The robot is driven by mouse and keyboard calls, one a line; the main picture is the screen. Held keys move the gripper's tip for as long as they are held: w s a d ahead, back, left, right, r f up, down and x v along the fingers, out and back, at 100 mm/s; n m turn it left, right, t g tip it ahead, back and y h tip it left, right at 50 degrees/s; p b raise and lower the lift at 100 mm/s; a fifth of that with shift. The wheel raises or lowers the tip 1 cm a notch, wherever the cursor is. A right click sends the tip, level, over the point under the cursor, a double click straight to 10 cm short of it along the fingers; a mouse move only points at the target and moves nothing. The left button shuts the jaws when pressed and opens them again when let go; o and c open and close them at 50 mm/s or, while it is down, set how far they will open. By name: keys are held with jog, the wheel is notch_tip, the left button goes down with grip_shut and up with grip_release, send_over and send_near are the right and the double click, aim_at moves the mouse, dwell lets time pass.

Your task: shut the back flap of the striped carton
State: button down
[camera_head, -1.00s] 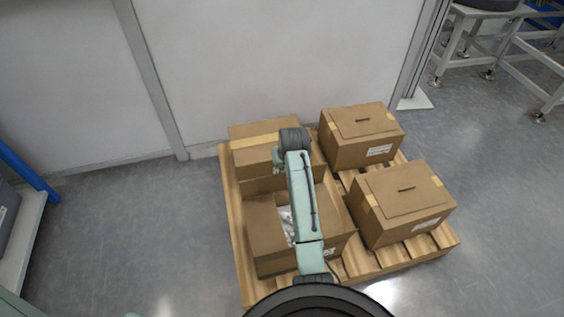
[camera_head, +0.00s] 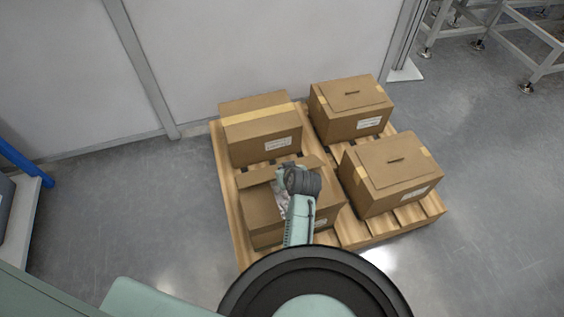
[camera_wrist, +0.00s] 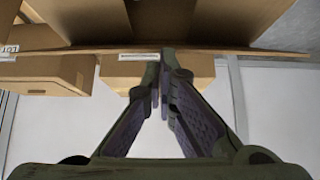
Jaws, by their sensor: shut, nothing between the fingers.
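The open carton (camera_head: 262,222) stands at the front left of the pallet, with pale contents showing through its top. I see no clear stripe on it, as my arm covers part of it. Its back flap (camera_head: 257,177) shows as a raised strip along the far edge and is not flat. In the wrist view the flap's thin edge (camera_wrist: 90,49) runs across the upper part. My gripper (camera_wrist: 163,60) is shut and empty, its tips at that edge; I cannot tell whether they touch. In the head view my wrist hides the fingertips.
A closed carton with a yellow tape stripe (camera_head: 258,115) stands close behind. Two more closed cartons, back right (camera_head: 350,105) and front right (camera_head: 390,172), share the wooden pallet (camera_head: 226,215).

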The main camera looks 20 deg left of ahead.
jog(key=shift+s+d+f, duration=0.3)
jog(key=shift+s+f, duration=0.1)
jog(key=shift+f, duration=0.2)
jog(key=shift+w+a, duration=0.1)
